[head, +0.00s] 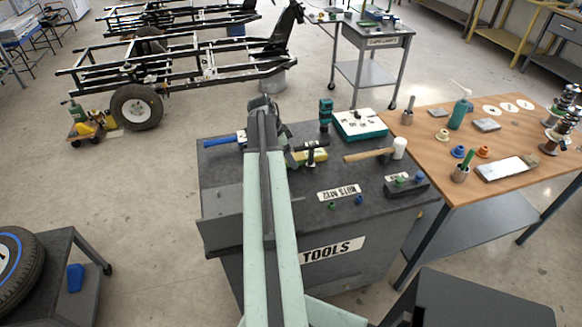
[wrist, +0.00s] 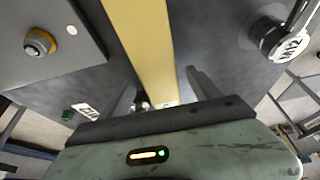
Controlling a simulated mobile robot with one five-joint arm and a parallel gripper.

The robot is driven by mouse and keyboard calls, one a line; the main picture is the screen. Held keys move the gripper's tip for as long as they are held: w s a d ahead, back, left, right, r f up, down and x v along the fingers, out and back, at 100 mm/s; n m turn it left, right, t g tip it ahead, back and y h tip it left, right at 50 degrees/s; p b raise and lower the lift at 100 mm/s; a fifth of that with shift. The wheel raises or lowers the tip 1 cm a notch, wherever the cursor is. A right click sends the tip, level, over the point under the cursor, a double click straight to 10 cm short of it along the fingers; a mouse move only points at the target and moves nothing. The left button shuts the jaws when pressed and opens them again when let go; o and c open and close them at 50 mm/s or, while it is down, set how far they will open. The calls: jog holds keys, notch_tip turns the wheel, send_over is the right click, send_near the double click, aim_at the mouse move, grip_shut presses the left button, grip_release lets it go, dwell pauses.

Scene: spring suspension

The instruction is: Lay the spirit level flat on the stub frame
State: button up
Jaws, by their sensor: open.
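A yellow bar, apparently the spirit level (head: 312,157), lies on the dark top of the tools cart, partly hidden by my arm. In the wrist view the yellow bar (wrist: 143,40) runs from the top edge down to between my fingers. My gripper (wrist: 163,98) is open, with one dark finger on each side of the bar. I cannot tell whether either finger touches it. In the head view my gripper (head: 265,108) is over the cart. Black ladder-like frames (head: 190,70) stand at the back left; I cannot tell which is the stub frame.
The tools cart (head: 225,180) also holds a mallet (head: 370,154), a teal-and-white case (head: 360,124) and a blue-handled tool (head: 222,140). A wooden table (head: 430,150) with springs and small parts stands at the right. Floor (head: 160,190) is clear left of the cart.

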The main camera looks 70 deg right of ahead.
jog(key=shift+s+d+f, duration=0.1)
jog(key=shift+f, duration=0.45)
jog(key=shift+r, duration=0.2)
grip_shut()
jog(key=shift+r+p, duration=0.9)
jog(key=shift+p, duration=0.15)
jog(key=w+a, duration=0.3)
jog(key=shift+w+f, duration=0.25)
notch_tip(320, 180, up, 14)
jog(key=p, duration=1.3)
jog(key=shift+s+d, duration=0.2)
